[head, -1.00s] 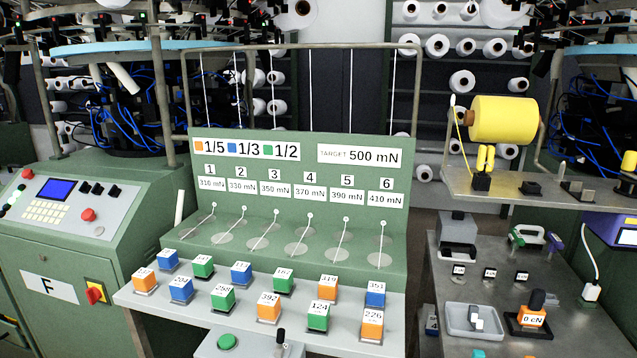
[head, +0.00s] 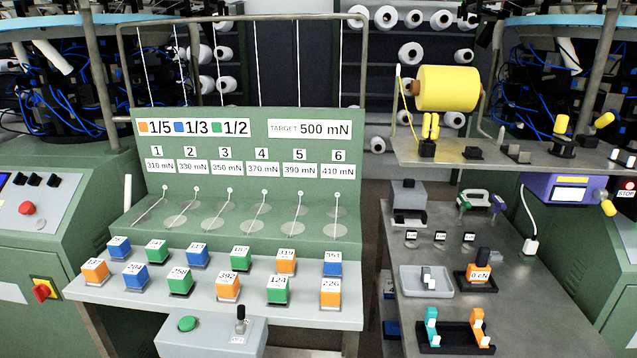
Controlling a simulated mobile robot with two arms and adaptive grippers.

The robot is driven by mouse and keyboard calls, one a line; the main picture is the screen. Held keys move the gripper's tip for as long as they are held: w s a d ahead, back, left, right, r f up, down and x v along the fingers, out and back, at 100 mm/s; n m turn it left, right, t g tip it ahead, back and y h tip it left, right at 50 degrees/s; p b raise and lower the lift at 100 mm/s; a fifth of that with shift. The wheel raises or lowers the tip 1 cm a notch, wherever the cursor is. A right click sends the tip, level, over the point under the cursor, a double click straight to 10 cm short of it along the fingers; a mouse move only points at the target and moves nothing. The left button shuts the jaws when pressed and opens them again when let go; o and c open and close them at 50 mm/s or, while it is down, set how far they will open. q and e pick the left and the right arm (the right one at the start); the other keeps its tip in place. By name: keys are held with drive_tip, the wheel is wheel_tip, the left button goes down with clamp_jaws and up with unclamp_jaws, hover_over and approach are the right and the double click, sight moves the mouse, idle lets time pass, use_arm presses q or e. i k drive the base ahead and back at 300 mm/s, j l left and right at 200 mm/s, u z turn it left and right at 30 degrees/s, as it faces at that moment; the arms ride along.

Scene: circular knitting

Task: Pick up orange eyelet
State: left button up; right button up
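An orange upright piece (head: 478,322) that looks like the orange eyelet stands in the right part of a black tray (head: 458,345) at the front of the right-hand metal table. It has a white part low on its front. A similar teal piece (head: 432,325) stands in the left part of the same tray. The eyelet's hole is too small to make out. Neither of my grippers shows in the head view.
A grey tray (head: 404,286) with small white pieces and an orange block marked 0 cN (head: 467,277) sit behind the black tray. A shelf (head: 410,155) with a yellow yarn cone (head: 447,88) overhangs the table's back. Numbered cubes stand on the left bench (head: 210,306).

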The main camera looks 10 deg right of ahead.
sight(476, 316)
drive_tip(key=z, duration=1.3)
drive_tip(key=i+l+u, duration=0.15)
drive_tip(key=l+u, duration=0.15)
drive_tip(key=l, duration=0.55)
drive_tip(key=i+l+u, duration=0.1)
drive_tip(key=l+u, duration=0.2)
drive_tip(key=l, duration=0.5)
